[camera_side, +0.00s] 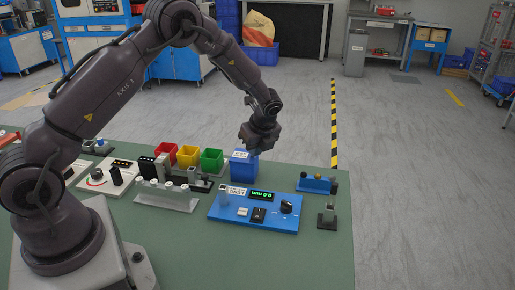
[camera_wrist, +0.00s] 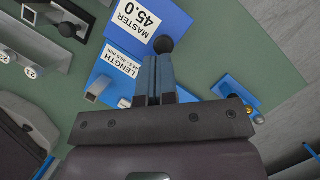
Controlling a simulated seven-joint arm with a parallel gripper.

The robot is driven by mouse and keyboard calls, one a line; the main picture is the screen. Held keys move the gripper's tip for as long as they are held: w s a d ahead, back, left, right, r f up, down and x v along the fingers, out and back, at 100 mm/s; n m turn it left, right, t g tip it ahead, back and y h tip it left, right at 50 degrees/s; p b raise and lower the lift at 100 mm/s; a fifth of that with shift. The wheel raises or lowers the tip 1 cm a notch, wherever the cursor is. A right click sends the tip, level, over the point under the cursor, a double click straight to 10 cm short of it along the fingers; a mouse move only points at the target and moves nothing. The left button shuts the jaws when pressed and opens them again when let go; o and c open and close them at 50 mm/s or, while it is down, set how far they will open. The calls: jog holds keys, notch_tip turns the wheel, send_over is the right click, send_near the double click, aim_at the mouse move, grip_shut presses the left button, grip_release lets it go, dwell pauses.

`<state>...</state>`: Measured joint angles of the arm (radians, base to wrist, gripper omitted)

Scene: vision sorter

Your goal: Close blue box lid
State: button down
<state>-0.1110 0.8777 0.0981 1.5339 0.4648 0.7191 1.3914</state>
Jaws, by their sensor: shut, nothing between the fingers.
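The blue box (camera_side: 243,171) stands at the back of the green table, right of the green bin, with a white label at its top. In the wrist view, its blue surface (camera_wrist: 190,22) carries a label reading MASTER 45.0. A round black knob (camera_wrist: 163,44) shows just beyond my fingertips. My gripper (camera_side: 255,150) points down at the box's upper right side, very close to it. Its two fingers (camera_wrist: 157,62) are together with nothing between them. Whether they touch the box or knob, and the exact lid angle, I cannot tell.
Red (camera_side: 168,150), yellow (camera_side: 188,155) and green (camera_side: 211,160) bins stand left of the box. A blue panel (camera_side: 265,226) with a green display lies in front. A small blue stand (camera_side: 316,184) and a dark block (camera_side: 327,218) are at right. The front table area is clear.

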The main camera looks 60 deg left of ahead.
jog(key=d+r, duration=0.8)
jog(key=r, duration=0.1)
jog(key=s+d+r+n+t+h, duration=0.1)
jog(key=s+d+r+n+t, duration=0.1)
jog(key=s+r+n, duration=0.3)
jog(key=s+d+r+n+t+h, duration=0.1)
jog(key=s+r+n, duration=0.4)
jog(key=s, duration=0.7)
jog(key=s+d+r+n+t+h, duration=0.2)
jog(key=s+d+r+n, duration=0.1)
jog(key=s+r+n, duration=0.3)
jog(key=s+n, duration=0.2)
jog(key=s, duration=0.1)
jog(key=shift+s+d+t, duration=0.25)
jog(key=shift+d+t, duration=0.05)
jog(key=shift+d, duration=0.05)
jog(key=shift+r, duration=0.1)
